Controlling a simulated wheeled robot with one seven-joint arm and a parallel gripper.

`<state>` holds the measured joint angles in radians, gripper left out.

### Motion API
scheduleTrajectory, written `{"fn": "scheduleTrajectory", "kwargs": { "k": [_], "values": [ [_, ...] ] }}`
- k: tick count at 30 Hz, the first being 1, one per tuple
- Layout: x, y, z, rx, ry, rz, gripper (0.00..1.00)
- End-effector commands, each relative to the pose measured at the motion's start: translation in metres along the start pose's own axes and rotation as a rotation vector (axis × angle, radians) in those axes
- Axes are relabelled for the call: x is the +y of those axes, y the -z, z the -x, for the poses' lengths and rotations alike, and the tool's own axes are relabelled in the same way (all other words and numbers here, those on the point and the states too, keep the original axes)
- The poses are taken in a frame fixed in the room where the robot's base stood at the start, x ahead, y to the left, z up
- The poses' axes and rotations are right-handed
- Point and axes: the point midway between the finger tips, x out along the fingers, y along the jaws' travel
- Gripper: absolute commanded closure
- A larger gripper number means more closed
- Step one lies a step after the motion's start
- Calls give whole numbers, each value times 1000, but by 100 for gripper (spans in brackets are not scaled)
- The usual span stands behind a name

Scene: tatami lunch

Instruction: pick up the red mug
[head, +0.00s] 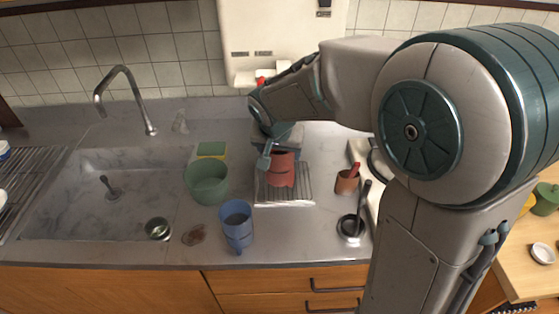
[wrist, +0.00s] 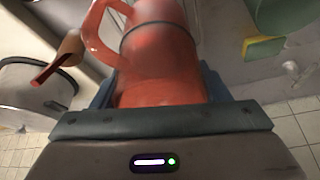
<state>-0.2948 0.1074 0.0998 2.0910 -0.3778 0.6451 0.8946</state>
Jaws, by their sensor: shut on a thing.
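The red mug (head: 281,170) is above or on the wire rack, right of the green pot, in the head view. In the wrist view the red mug (wrist: 165,60) fills the space between the jaws, with its handle to the upper left and a dark band around its body. My gripper (head: 270,153) reaches it from above and behind, shut on the mug. In the wrist view my gripper (wrist: 160,98) has a finger on each side of the mug. Whether the mug touches the rack is hard to tell.
The wire rack (head: 300,196) lies under the mug. A green pot (head: 207,185) and stacked blue cups (head: 237,225) stand to the left. A brown cup (head: 346,182) and a black ladle (head: 352,222) are to the right. The sink (head: 80,215) is farther left.

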Motion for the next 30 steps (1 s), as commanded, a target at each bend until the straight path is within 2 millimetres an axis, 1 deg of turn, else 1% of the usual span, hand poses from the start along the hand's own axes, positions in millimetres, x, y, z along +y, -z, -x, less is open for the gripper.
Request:
{"fn": "scheduleTrajectory", "kwargs": {
  "k": [1, 6, 15, 21, 30],
  "values": [
    [-1, 4, 6, 5, 3, -2, 68],
    [0, 9, 21, 3, 2, -2, 68],
    [-1, 16, 38, 2, 2, -2, 68],
    [-1, 18, 43, 2, 2, -1, 68],
    [-1, 19, 45, 1, 2, -1, 68]
  ]
}}
